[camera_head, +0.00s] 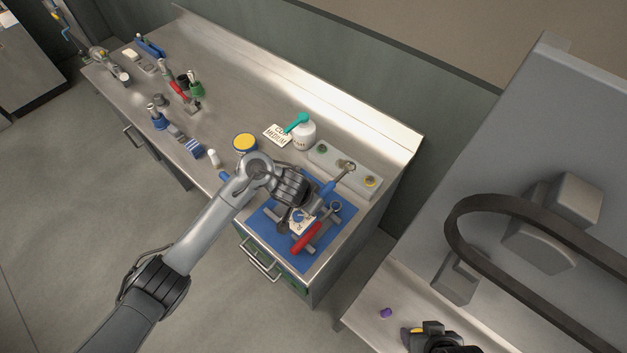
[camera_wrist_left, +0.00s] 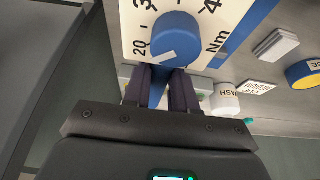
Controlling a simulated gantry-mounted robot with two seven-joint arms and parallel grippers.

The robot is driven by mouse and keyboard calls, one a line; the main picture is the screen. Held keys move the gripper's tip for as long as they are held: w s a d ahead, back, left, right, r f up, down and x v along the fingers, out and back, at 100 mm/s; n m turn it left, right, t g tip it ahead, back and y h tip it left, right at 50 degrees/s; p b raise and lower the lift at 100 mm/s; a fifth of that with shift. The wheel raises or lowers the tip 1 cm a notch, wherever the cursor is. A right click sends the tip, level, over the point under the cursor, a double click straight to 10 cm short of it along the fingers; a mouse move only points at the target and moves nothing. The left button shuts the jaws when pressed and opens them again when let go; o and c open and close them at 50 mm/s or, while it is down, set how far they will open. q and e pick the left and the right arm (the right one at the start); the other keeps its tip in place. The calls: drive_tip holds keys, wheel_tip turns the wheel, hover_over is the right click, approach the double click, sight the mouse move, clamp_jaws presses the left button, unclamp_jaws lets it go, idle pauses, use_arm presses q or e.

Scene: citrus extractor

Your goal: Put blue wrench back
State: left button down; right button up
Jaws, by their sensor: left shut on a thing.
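In the head view my left gripper (camera_head: 303,203) is over the blue mat (camera_head: 285,252) at the near end of the bench. It is shut on a blue handle, which appears to be the blue wrench's. In the left wrist view the blue handle (camera_wrist_left: 158,88) shows between my fingers (camera_wrist_left: 163,85). A white dial plate (camera_wrist_left: 219,18) marked in Nm, with a blue knob (camera_wrist_left: 175,40), is close beyond the fingertips. The gripper hides part of the handle.
A red-handled tool (camera_head: 306,238) lies on the mat. A grey block (camera_head: 343,170) with coloured round parts stands behind. A white bottle (camera_head: 304,136), a sign (camera_head: 277,135) and a yellow-topped tin (camera_head: 244,143) stand left of it. More tools occupy the bench's far end.

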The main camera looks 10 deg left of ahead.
use_arm(q)
drive_tip(key=shift+a, duration=0.1)
drive_tip(key=shift+a+f, duration=0.15)
drive_tip(key=shift+a, duration=0.05)
drive_tip(key=a+f+b, duration=0.1)
drive_tip(key=a+f, duration=0.1)
drive_tip(key=a, duration=0.1)
drive_tip(key=w+a+f, duration=0.1)
drive_tip(key=a+f, duration=0.1)
drive_tip(key=a, duration=0.2)
drive_tip(key=w+a+f+b, duration=0.1)
drive_tip(key=a+f, duration=0.1)
drive_tip(key=a, duration=0.2)
drive_tip(key=shift+f+b, duration=0.35)
drive_tip(key=shift+f, duration=0.05)
wheel_tip(320, 180, down, 2)
drive_tip(key=shift+f, duration=0.7)
drive_tip(key=c, duration=0.9)
unclamp_jaws()
drive_tip(key=shift+f, duration=0.1)
